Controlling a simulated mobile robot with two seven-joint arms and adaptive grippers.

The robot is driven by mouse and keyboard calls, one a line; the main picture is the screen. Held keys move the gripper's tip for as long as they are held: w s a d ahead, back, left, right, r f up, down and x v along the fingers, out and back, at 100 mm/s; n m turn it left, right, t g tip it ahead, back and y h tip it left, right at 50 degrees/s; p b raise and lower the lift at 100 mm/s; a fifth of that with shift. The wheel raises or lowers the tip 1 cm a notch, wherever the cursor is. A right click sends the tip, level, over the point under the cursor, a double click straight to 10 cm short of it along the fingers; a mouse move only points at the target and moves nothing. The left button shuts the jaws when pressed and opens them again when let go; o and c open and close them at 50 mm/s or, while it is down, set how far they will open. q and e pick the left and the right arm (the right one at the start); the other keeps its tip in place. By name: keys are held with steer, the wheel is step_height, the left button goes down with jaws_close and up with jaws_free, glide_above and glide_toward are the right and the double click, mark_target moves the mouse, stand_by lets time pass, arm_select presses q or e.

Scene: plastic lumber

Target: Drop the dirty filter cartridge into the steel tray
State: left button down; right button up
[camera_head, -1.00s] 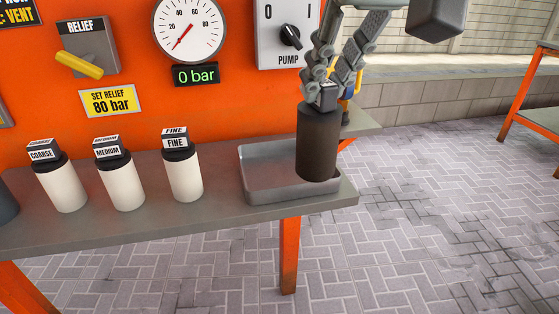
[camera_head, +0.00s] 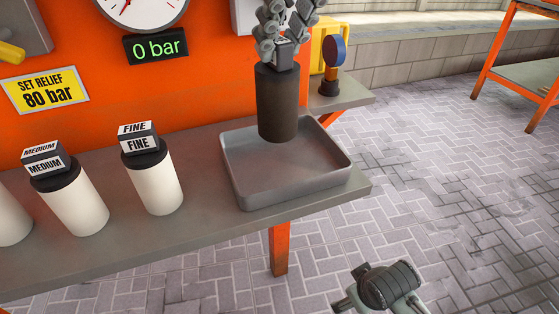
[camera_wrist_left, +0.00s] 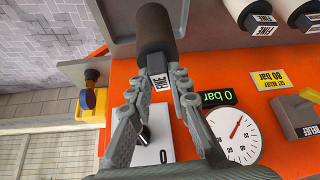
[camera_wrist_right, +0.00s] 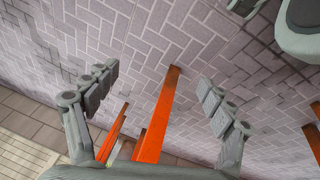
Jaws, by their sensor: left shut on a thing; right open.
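The dirty filter cartridge (camera_head: 278,103) is a dark brown cylinder with a labelled block on top. It hangs upright over the back part of the grey steel tray (camera_head: 240,193). My left gripper (camera_head: 283,45) is shut on the block at its top. In the left wrist view the cartridge (camera_wrist_left: 156,30) shows between the fingers (camera_wrist_left: 158,82), with a FINE label on the block. The tray floor in front of the cartridge is bare. My right gripper (camera_wrist_right: 155,95) is open and empty in the right wrist view, above the paved floor.
White cartridges labelled FINE (camera_head: 155,185) and MEDIUM (camera_head: 72,200) stand on the grey bench (camera_head: 150,240) left of the tray. The gauge display (camera_head: 156,48) reads 0 bar.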

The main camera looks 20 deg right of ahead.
mark_target(286, 53)
arm_select(q)
step_height(286, 53, down, 3)
steer(key=shift+f+b, duration=0.1)
steer(key=shift+b, duration=0.95)
steer(key=shift+f, duration=0.2)
arm_select(e)
step_height(286, 53, up, 5)
steer(key=w+a+t, duration=0.2)
steer(key=shift+w+a+r+y, duration=0.15)
steer(key=shift+w+a+y, duration=0.15)
steer(key=shift+a, duration=0.05)
arm_select(q)
steer(key=c, duration=1.3)
jaws_free()
steer(key=shift+c, duration=0.2)
steer(key=v, duration=1.2)
arm_select(e)
steer(key=shift+s, duration=0.1)
